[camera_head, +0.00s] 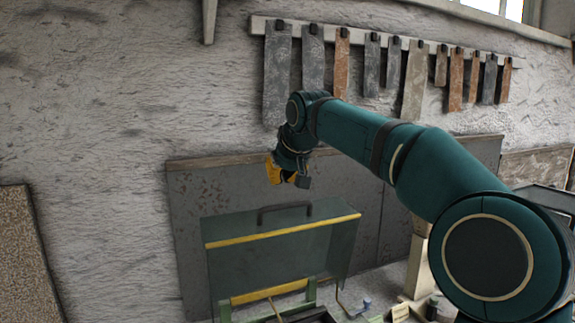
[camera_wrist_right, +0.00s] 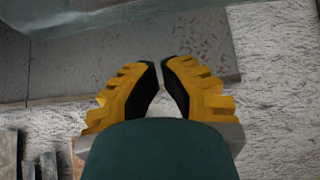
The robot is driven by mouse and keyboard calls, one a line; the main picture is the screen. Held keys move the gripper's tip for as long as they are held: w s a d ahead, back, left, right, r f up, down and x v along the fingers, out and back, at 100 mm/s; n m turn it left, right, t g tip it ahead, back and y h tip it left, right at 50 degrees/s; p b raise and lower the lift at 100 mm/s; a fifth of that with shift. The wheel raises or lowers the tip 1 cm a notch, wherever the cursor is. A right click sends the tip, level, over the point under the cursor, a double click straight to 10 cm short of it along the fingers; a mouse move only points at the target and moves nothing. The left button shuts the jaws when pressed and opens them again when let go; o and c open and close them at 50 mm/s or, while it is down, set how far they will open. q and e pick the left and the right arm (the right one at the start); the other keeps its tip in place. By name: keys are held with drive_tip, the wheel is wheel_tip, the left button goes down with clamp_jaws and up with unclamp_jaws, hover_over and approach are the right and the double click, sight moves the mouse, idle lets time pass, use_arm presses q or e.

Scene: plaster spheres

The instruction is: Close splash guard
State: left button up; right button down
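The splash guard (camera_head: 285,249) is a clear, greenish panel with a yellow strip and a dark handle (camera_head: 285,211) on its top. It stands raised over a green and yellow frame at the lower middle of the head view. Its translucent panel also appears to cross the top of the right wrist view (camera_wrist_right: 110,18). My right gripper (camera_head: 287,178) has yellow fingers and is above the handle, apart from it in the picture. In the right wrist view the fingertips (camera_wrist_right: 161,64) nearly meet, with nothing between them. My left gripper is out of view.
Grey panels (camera_head: 190,238) lean against the rough plaster wall behind the guard. Several metal and rusty strips (camera_head: 413,80) hang from a rail above. Small items and a pale block (camera_head: 418,262) stand at the lower right. My right arm covers much of the right side.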

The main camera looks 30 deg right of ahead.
sight(286, 216)
drive_tip(key=x, duration=0.3)
drive_tip(key=shift+w+f, duration=0.1)
drive_tip(key=shift+f, duration=0.15)
drive_tip(key=s, duration=0.3)
drive_tip(key=shift+s+f, duration=0.35)
drive_tip(key=shift+s+a+f, duration=0.1)
drive_tip(key=shift+f, duration=0.1)
